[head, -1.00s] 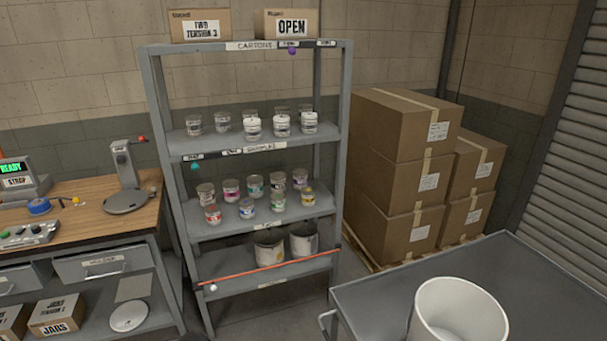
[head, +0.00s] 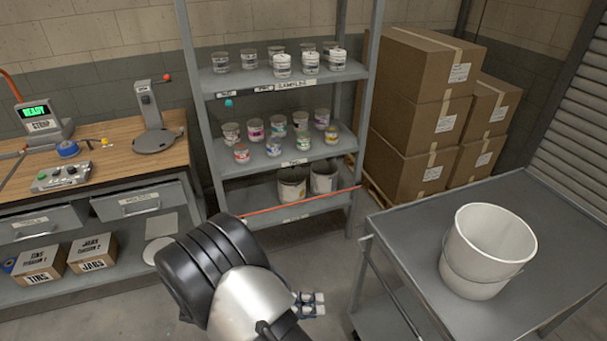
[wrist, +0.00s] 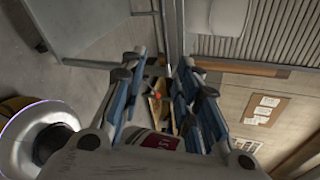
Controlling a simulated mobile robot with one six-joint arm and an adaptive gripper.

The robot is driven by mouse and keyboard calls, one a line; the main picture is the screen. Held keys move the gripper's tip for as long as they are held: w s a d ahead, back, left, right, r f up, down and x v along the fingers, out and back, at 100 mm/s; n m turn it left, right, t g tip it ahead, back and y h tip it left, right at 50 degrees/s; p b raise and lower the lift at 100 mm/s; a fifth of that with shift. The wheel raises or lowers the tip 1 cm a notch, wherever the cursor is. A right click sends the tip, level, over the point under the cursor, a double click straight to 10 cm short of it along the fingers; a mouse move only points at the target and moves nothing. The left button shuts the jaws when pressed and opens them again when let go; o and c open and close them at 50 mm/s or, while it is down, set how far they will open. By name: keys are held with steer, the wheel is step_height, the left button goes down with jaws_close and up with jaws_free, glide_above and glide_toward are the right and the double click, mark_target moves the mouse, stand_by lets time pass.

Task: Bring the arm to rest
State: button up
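My gripper (head: 310,304) shows at the bottom middle of the head view, beyond my dark and silver arm links, low in front of the rack. In the wrist view, the two blue-and-grey fingers of my gripper (wrist: 162,88) stand apart with a gap between them. I see nothing clearly held. The gripper is apart from the rack and from the cart on the right.
The grey rack (head: 197,88) holds several jars and tins on its shelves. A grey cart (head: 405,235) with a white bucket (head: 488,250) stands at right. A wooden workbench (head: 110,170) is at left, stacked cartons (head: 410,110) behind. Floor between is clear.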

steer(key=s+d+r+m+g+y, duration=0.2)
steer(key=d+r+m+y, duration=0.2)
steer(key=r+m, duration=0.4)
steer(key=s+d+r+m+g+y, duration=0.25)
steer(key=d+r+m, duration=0.25)
steer(key=r+m, duration=0.35)
steer(key=s+d+r+m+t+y, duration=0.3)
steer(key=s+r+m+t+y, duration=0.4)
steer(key=m, duration=1.1)
steer(key=shift+s+d+r, duration=0.35)
steer(key=shift+s+r, duration=0.7)
steer(key=shift+s, duration=1.35)
steer(key=shift+d+m, duration=0.2)
steer(key=shift+m, duration=0.05)
